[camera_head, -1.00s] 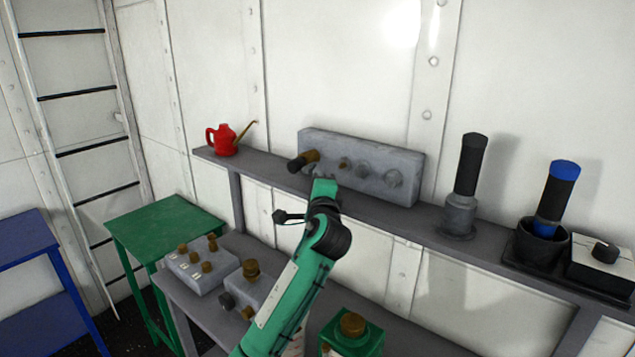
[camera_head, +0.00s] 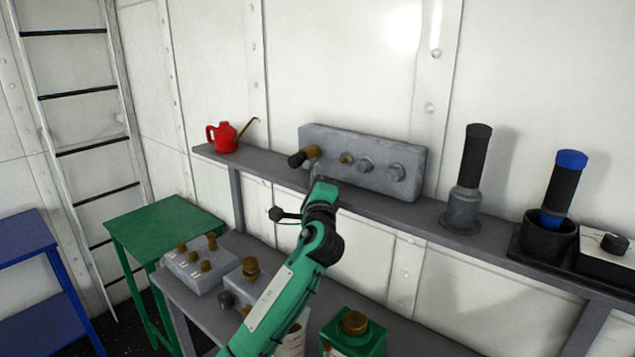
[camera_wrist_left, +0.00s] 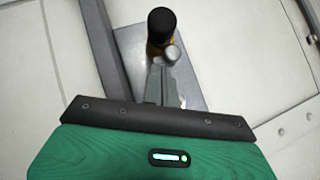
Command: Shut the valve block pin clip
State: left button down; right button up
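A long grey valve block (camera_head: 409,165) stands on the shelf against the wall. A brass fitting with a black end (camera_head: 297,160) sticks out at its left end. It also shows in the wrist view as a black knob (camera_wrist_left: 161,23) over brass, with a small grey cylinder beside it. I cannot make out which part is the pin clip. My left gripper (camera_head: 316,172) is just below and in front of the block's left end. In the wrist view its grey fingers (camera_wrist_left: 165,82) are together, pointing towards the fitting, with nothing seen between them. My right gripper is out of view.
A red oil can (camera_head: 224,138) stands left on the grey shelf (camera_head: 405,217). Dark cylinders in holders (camera_head: 464,207) stand to the right. Below, the bench holds a box with brass knobs (camera_head: 199,262) and a green container (camera_head: 353,335). The wall behind is bare.

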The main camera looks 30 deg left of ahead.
pick_arm(q)
jog(key=shift+a+f+m+t+b, duration=0.2)
jog(key=shift+f+m+t+b, duration=0.2)
jog(key=shift+m+t+b, duration=0.3)
jog(key=shift+a+m+t+b, duration=0.2)
jog(key=shift+m+t+b, duration=0.3)
jog(key=shift+m, duration=0.3)
jog(key=shift+a, duration=0.15)
dwell(0.4)
